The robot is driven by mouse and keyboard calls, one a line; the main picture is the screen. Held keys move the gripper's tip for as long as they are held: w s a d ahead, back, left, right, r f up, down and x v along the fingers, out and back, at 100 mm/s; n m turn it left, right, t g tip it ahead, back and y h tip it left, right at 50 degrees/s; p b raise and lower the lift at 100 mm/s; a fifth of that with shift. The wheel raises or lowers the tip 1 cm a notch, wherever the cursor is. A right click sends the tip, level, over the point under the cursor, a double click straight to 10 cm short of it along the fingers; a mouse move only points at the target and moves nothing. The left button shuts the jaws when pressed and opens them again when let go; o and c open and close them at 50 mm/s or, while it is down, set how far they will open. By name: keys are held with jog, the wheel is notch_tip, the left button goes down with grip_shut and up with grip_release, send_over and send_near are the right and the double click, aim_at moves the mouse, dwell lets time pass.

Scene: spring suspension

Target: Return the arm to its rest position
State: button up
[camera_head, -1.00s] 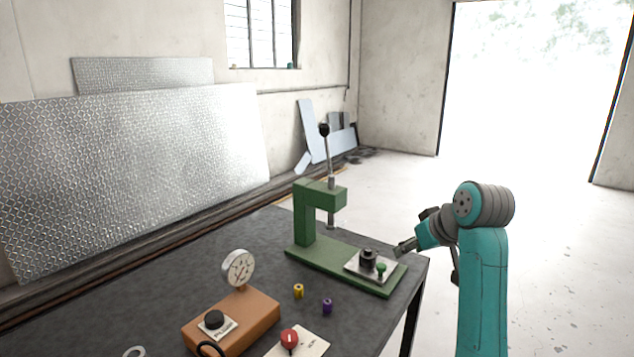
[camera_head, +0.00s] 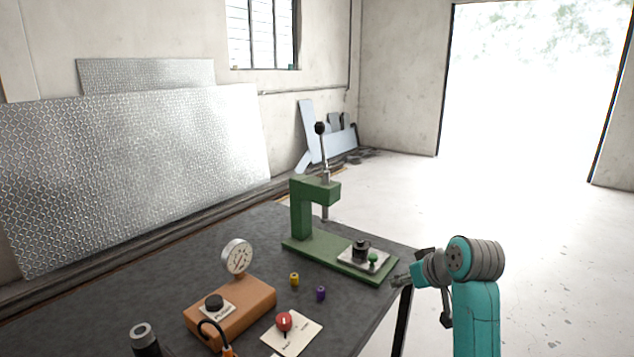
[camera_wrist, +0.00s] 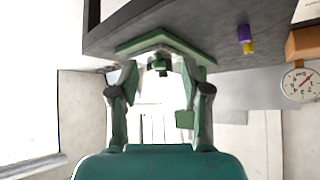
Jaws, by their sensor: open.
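My teal arm stands at the right of the head view, beside the table's right edge. My gripper (camera_head: 402,280) points left toward the green press (camera_head: 302,215) and sits just off the right end of its base. In the wrist view my gripper (camera_wrist: 160,95) has its two fingers spread apart with nothing between them. The press base (camera_wrist: 165,42) shows beyond the fingers. A metal plate (camera_head: 352,262) with a dark cylinder (camera_head: 361,247) and a green knob (camera_head: 373,258) rests on the press base.
The dark table (camera_head: 215,262) holds an orange box (camera_head: 252,305) with a dial gauge (camera_head: 237,256), a yellow spool (camera_head: 294,280), a purple spool (camera_head: 320,294), and a card with a red knob (camera_head: 284,322). Open floor (camera_head: 560,260) lies to the right.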

jog(key=s+a+f+m+t+h, duration=0.1)
jog(key=s+f, duration=0.8)
jog(key=f, duration=0.4)
jog(key=s+a+f+m+t, duration=0.1)
jog(key=s+f+m, duration=0.1)
jog(key=s+f, duration=0.85)
jog(key=s+f+t+h, duration=0.1)
jog(key=s+f, duration=0.2)
jog(key=s, duration=0.9)
jog(key=s+f+t+h, duration=0.1)
jog(key=s+f+t, duration=0.1)
jog(key=s, duration=1)
jog(key=s+r+t, duration=0.1)
jog(key=s+r, duration=0.9)
jog(key=s, duration=0.5)
jog(key=shift+r, duration=0.3)
